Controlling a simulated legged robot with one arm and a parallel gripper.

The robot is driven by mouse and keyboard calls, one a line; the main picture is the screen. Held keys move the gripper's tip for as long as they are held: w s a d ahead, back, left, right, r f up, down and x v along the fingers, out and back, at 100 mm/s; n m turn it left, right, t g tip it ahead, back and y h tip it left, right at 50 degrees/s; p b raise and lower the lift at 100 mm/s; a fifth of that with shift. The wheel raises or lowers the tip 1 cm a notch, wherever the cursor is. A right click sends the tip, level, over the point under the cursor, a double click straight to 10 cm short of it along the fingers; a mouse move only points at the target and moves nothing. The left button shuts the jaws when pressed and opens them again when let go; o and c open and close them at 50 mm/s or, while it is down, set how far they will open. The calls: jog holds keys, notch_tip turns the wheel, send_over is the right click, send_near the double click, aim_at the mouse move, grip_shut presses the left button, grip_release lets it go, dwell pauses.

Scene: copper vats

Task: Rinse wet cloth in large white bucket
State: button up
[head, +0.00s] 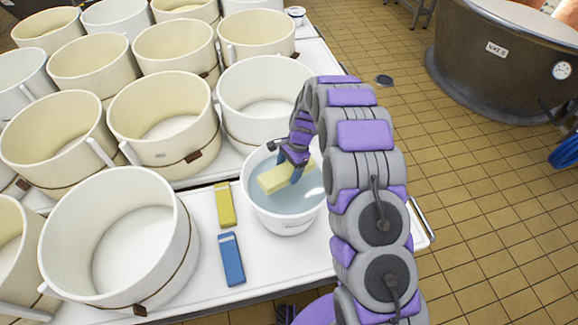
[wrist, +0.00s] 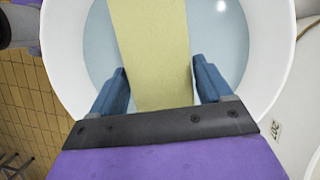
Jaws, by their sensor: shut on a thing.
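A round white bucket (head: 284,227) of water stands near the right end of the white table. A pale yellow cloth (head: 271,181), flat and block-like, is inside the bucket's rim, at or just above the water; I cannot tell how deep. My gripper (head: 291,166) reaches down into the bucket and is shut on the cloth. In the wrist view the cloth (wrist: 150,40) runs between the blue fingers of my gripper (wrist: 160,75), with bluish water and the white bucket wall (wrist: 62,45) around it.
A yellow block (head: 224,205) and a blue block (head: 231,259) lie left of the bucket. Several cream and white vats (head: 165,110) crowd the table's left and back. A large copper vat (head: 490,60) stands on the tiled floor at right, with open floor between.

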jog(key=f+b, duration=0.1)
jog(key=f, duration=0.1)
jog(key=d+f+b, duration=0.1)
jog(key=f, duration=0.1)
jog(key=shift+d, duration=0.1)
jog(key=f, duration=0.5)
jog(key=shift+a+f, duration=0.2)
jog(key=shift+f, duration=0.2)
jog(key=shift+a, duration=0.15)
dwell(0.5)
dwell(0.9)
jog(key=shift+r+p, duration=4.1)
jog(key=shift+r, duration=3.8)
